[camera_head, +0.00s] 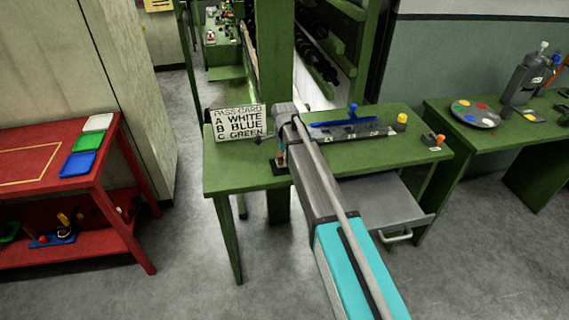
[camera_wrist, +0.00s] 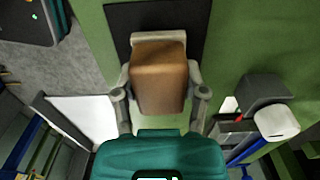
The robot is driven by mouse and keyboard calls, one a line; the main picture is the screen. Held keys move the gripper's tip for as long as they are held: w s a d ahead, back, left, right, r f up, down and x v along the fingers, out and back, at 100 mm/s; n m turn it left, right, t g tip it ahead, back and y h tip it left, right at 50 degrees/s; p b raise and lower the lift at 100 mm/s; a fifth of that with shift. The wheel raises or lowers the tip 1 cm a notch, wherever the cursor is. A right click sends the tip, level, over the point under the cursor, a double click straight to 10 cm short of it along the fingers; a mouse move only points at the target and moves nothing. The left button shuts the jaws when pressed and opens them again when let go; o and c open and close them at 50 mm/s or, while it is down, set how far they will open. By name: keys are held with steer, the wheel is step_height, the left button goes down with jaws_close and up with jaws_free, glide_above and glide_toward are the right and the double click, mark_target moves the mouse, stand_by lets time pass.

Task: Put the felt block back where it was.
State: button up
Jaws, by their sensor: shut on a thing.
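A brown block (camera_wrist: 158,75), which I take to be the felt block, is between the fingers of my gripper (camera_wrist: 160,82) in the wrist view. My gripper is shut on it. A black pad (camera_wrist: 116,16) lies on the green table beyond the block in that view. In the head view my gripper (camera_head: 280,150) is at the left part of the green table, and the dark pad (camera_head: 278,169) shows just below it. The block is mostly hidden there by my arm. I cannot tell whether it touches the pad.
A pass card sign (camera_head: 238,123) stands at the table's left back. A grey tray (camera_head: 350,134) with a blue-handled tool (camera_head: 352,112) lies to the right, near a yellow-topped item (camera_head: 402,121). An open drawer (camera_head: 385,203) juts out in front. A red table (camera_head: 35,160) stands at left.

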steer(key=shift+f, duration=0.35)
steer(key=shift+f, duration=0.15)
steer(key=o, duration=1)
steer(key=shift+r, duration=0.2)
step_height(320, 180, up, 12)
steer(key=p, duration=1.1)
steer(key=shift+p, duration=0.4)
